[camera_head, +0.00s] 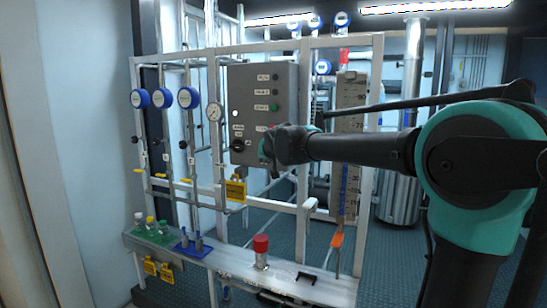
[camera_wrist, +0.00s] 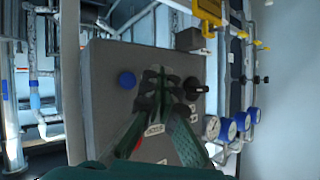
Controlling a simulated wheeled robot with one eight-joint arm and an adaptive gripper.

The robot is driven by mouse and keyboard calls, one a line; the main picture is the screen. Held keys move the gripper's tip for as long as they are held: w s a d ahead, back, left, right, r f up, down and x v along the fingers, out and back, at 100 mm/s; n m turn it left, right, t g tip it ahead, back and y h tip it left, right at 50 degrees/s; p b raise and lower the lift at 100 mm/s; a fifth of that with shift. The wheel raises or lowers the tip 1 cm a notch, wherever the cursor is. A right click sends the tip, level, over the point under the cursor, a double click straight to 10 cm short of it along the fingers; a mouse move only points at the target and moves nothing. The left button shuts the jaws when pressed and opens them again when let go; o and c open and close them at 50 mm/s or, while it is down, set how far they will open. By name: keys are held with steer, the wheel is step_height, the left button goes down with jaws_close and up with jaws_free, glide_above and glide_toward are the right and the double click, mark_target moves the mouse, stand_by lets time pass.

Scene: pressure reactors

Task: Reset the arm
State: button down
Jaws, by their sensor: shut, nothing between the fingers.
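My arm reaches in from the right in the head view. Its end lies in front of the grey control box (camera_head: 251,95). The wrist view shows my gripper (camera_wrist: 160,82) with its green and dark fingers together and nothing between them. It points at the face of the same box (camera_wrist: 105,95). A blue round button (camera_wrist: 127,80) and a black knob (camera_wrist: 196,88) sit on either side of the fingertips. I cannot tell if the fingertips touch the box. In the head view my fingers are hard to make out, and the arm's end hides the lower right part of the box.
A white pipe frame (camera_head: 140,66) carries blue gauges (camera_head: 189,98) and yellow valves. Right of the box stands a scaled panel (camera_head: 347,95).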

steer(key=shift+s, duration=0.1)
steer(key=s+d+f+g+h, duration=0.2)
steer(key=s+d+f, duration=0.5)
steer(key=d+f, duration=0.3)
steer(key=s+d+f+g+h, duration=0.1)
steer(key=s+d+f+g, duration=0.1)
steer(key=s+d+f, duration=0.7)
steer(key=s+d+f+g, duration=0.1)
steer(key=s+d+f, duration=0.4)
steer(key=s+f, duration=0.4)
steer(key=s+d+f+g, duration=0.2)
steer(key=s+d+f, duration=0.3)
steer(key=s+f, duration=0.4)
steer(key=shift+s+f+m+g+h, duration=0.3)
steer(key=shift+s+m+h, duration=0.1)
steer(key=shift+s, duration=0.55)
steer(key=shift+w, duration=0.1)
